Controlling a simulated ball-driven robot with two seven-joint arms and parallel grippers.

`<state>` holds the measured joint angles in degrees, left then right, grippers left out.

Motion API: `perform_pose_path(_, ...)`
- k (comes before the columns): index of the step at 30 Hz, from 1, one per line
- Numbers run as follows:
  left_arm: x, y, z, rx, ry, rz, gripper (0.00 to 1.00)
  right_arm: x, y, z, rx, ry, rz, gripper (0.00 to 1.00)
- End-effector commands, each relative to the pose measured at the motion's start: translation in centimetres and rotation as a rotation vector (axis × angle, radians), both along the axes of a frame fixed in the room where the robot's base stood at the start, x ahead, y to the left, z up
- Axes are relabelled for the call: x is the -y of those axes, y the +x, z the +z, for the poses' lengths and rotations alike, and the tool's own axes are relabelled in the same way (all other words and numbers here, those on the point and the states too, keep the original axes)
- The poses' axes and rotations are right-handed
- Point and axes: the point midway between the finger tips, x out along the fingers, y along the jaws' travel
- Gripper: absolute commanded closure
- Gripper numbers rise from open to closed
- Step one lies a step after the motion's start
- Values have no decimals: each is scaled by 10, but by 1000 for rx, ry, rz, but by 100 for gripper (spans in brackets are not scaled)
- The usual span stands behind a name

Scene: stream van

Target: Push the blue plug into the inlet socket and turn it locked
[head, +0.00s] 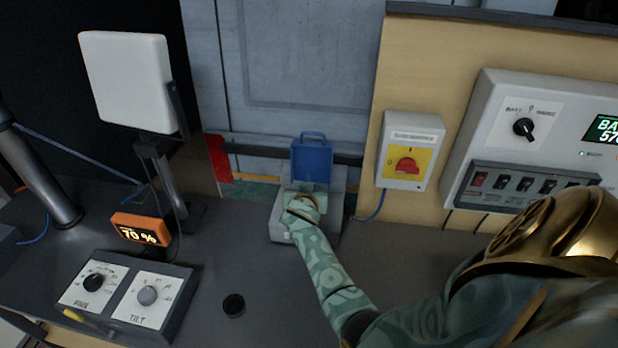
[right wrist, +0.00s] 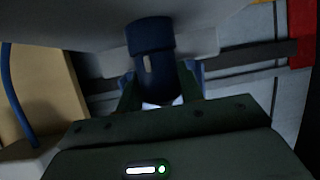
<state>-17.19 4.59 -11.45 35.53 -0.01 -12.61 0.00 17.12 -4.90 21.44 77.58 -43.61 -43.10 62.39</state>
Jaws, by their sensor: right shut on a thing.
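The grey inlet box (head: 276,222) stands on the counter against the back wall, with its blue flap (head: 312,160) raised. My right gripper (head: 303,203) is at the front of this box and covers the socket in the head view. In the right wrist view, the fingers of my right gripper (right wrist: 160,88) are shut on the dark blue plug (right wrist: 150,42), which carries a pale mark. The plug's far end meets the shadowed grey housing. I cannot tell how deep it sits or whether it is turned. My left gripper is not in view.
A red rotary switch (head: 406,165) on yellow and a panel of switches (head: 520,186) are on the wall to the right. A blue cable (head: 372,207) runs beside the box.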

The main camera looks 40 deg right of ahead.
Motion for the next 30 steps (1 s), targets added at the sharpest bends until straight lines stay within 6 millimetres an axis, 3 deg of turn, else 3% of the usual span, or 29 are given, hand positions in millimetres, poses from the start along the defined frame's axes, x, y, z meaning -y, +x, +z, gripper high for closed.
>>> perform_pose_path(17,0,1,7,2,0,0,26,0,0,1,2,0,38,92)
perform_pose_path(30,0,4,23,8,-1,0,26,0,0,3,3,-1,124,92)
